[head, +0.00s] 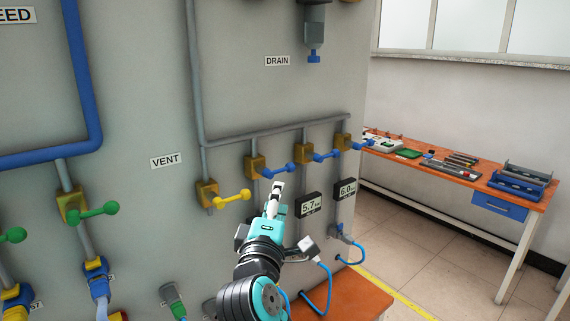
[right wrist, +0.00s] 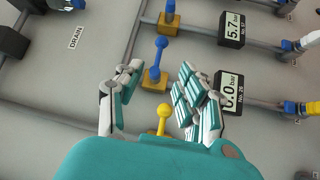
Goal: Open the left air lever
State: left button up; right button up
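The left blue lever (head: 274,173) sits on a yellow valve body on a vertical grey pipe. Its handle points right, across the pipe. It also shows in the right wrist view (right wrist: 158,56), just beyond the fingertips and near the gap between them. My right gripper (head: 276,188) is close to the panel, its tip just below this handle in the head view. In the right wrist view the gripper (right wrist: 160,76) has its fingers apart with nothing held. I cannot tell whether a finger touches the lever. My left gripper is not in view.
A yellow lever (head: 232,197) is left of the blue one, and it shows between the fingers in the wrist view. Two more blue levers (head: 325,156) (head: 358,145) are to the right. Gauges (head: 310,205) and a 0.0 gauge (right wrist: 230,92) are nearby. A workbench (head: 470,175) stands right.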

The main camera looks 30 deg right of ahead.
aim_at(285, 167)
jog(key=p+x, duration=0.3)
jog(key=x, duration=0.8)
jog(key=shift+w+d+r+p, duration=0.1)
jog(key=shift+w+d+p, duration=0.1)
jog(key=shift+p, duration=0.2)
jog(key=shift+w+d, duration=0.3)
jog(key=shift+w, duration=0.05)
grip_shut()
